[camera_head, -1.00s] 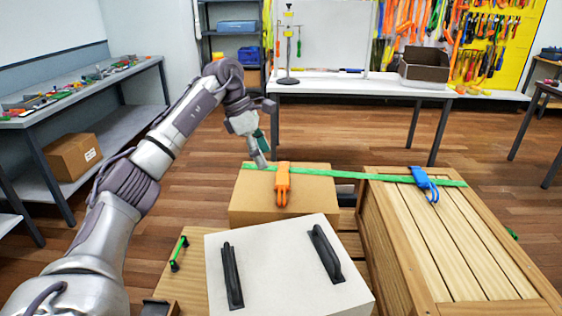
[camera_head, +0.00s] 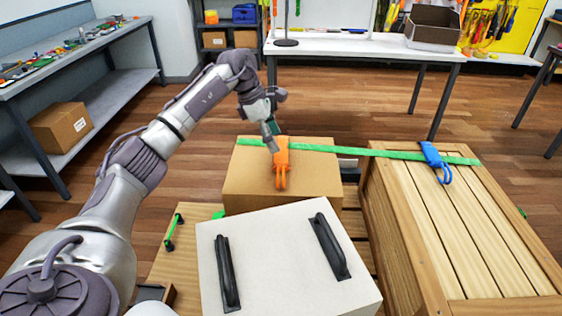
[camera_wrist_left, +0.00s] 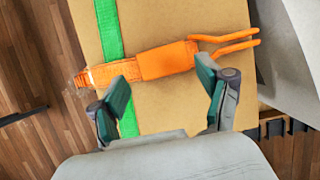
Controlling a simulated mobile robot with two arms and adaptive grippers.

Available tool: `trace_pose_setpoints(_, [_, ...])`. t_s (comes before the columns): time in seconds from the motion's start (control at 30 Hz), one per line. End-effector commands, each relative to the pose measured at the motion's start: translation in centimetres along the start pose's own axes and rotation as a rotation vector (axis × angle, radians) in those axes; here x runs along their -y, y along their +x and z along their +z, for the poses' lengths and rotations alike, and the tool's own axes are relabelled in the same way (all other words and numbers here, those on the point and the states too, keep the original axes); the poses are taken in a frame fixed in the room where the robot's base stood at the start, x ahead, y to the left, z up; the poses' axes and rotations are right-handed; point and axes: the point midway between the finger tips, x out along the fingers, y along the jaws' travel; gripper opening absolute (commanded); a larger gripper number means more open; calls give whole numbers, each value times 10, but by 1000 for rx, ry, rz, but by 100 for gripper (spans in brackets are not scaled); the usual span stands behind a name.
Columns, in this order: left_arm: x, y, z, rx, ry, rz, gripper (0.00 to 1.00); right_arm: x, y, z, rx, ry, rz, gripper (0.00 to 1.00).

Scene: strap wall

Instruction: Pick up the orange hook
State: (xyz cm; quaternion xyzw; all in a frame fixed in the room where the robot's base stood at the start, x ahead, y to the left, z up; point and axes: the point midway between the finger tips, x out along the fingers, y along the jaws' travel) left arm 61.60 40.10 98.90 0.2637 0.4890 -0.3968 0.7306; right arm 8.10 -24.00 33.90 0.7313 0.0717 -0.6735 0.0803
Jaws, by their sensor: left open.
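The orange hook (camera_head: 281,163) lies on top of the cardboard box (camera_head: 240,180), over the green strap (camera_head: 350,151). In the left wrist view the orange hook (camera_wrist_left: 168,61) runs across the box, with its two prongs at the right and a webbing part crossing the green strap (camera_wrist_left: 109,30). My left gripper (camera_head: 273,146) is just at the hook's left edge in the head view. In the left wrist view its fingers (camera_wrist_left: 165,88) are apart and empty, with the hook just beyond the fingertips. My right gripper is not in view.
A white box with black handles (camera_head: 290,255) stands in front of the cardboard box. A slatted wooden crate (camera_head: 450,230) is at the right, with a blue hook (camera_head: 434,160) on the strap. A table (camera_head: 370,47) stands behind, with clear floor before it.

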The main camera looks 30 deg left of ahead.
Motion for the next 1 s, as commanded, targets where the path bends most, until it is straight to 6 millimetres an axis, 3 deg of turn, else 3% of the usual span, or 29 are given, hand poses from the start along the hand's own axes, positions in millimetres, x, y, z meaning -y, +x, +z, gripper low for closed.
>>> trace_pose_setpoints(0.4, [2, 49, -2, 0, -1, -1, 77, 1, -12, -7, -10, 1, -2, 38])
trace_pose_setpoints(0.67, [1, 53, -2, 0, 0, 1, 77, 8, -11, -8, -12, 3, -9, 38])
trace_pose_setpoints(0.93, [1, 53, -3, 0, 0, 1, 34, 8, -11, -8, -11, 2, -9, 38])
trace_pose_setpoints(1.0, [1, 52, -2, 1, 0, 2, 30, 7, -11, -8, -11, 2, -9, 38])
